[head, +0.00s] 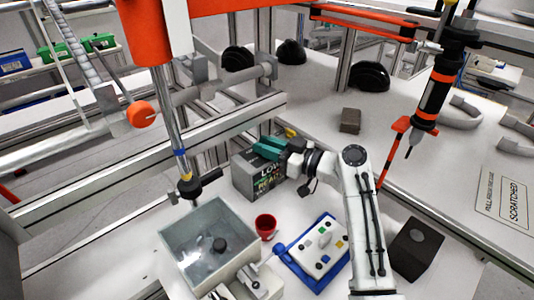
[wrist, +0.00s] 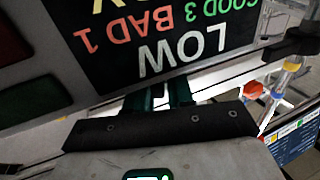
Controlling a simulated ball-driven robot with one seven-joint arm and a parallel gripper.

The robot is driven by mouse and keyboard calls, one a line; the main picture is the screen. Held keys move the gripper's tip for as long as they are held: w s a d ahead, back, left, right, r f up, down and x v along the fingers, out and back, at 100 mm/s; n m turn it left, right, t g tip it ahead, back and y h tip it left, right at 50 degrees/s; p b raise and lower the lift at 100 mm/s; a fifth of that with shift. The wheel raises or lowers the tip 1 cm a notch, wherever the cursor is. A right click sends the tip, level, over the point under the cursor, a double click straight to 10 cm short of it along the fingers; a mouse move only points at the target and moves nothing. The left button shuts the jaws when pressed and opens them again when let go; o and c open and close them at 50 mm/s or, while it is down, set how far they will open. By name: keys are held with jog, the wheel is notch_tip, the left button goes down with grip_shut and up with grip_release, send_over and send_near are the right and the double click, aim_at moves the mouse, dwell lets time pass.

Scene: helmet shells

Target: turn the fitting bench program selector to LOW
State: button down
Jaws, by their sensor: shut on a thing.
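The fitting bench control box (head: 243,180) is a grey box with a dark display (head: 268,180) on its front. The display (wrist: 165,35) fills the upper wrist view upside down, with "LOW" in white and "GOOD 3 BAD 1" in green and red. My gripper (head: 268,147) reaches over the box top from the right. Its green fingers (wrist: 160,97) run up to the box edge in the wrist view. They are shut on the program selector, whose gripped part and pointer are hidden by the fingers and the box.
A blue-edged panel (head: 290,263) with small coloured pieces lies near my arm. A dark block (head: 417,248) stands right. Dark helmet shells (head: 370,76) sit on the back bench.

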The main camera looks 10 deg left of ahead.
jog(key=shift+b, duration=0.3)
jog(key=c, duration=1.2)
grip_release()
jog(key=shift+r+p, duration=0.3)
jog(key=shift+p, duration=0.95)
jog(key=t+p, duration=0.1)
jog(key=p, duration=0.1)
jog(key=shift+m+p, duration=0.4)
